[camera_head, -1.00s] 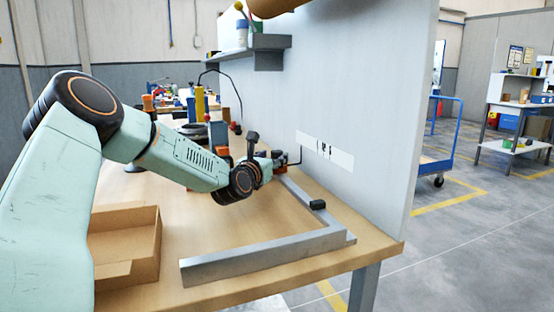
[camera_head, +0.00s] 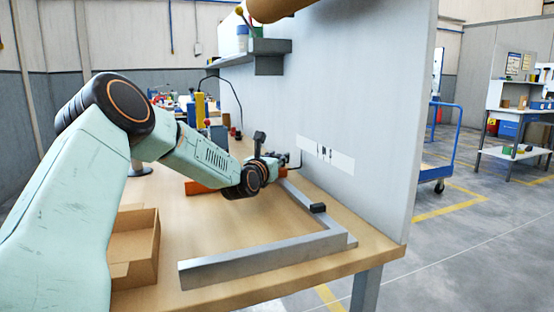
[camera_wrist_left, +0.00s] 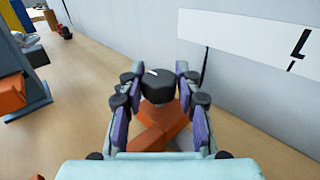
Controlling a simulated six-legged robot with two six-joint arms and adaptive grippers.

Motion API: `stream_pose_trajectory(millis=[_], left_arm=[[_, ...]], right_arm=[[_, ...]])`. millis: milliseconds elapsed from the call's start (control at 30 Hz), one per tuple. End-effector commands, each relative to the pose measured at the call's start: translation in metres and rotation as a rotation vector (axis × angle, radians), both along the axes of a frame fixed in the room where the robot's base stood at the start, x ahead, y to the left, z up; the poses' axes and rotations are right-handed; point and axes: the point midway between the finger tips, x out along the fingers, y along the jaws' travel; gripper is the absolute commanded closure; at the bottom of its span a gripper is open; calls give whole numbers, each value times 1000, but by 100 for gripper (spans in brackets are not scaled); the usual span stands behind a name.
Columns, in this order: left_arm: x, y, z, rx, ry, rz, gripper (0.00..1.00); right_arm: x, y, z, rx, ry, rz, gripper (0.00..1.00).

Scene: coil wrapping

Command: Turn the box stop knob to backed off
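A black round knob (camera_wrist_left: 157,91) with a white mark on its top edge sits on an orange base (camera_wrist_left: 158,128) in the left wrist view. My left gripper (camera_wrist_left: 159,80) has one finger on each side of the knob, with little or no gap visible. Whether the fingers press on it I cannot tell. In the head view my left gripper (camera_head: 272,164) is low over the table near the upright panel, at the far part of the grey metal stop. The knob is hidden by my gripper there. My right gripper is not in view.
An open cardboard box (camera_head: 135,245) is at left. The grey panel (camera_head: 350,120) rises close behind my gripper. The middle table is clear.

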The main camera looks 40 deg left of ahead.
Motion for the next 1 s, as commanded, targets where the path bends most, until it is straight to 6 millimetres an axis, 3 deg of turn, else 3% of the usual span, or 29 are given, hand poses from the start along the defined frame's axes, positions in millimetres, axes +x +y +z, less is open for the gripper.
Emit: stream_pose_trajectory(millis=[367,1000], left_arm=[[0,0,0,0,0,0,100],[0,0,0,0,0,13,100]], right_arm=[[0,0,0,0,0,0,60],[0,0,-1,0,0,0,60]])
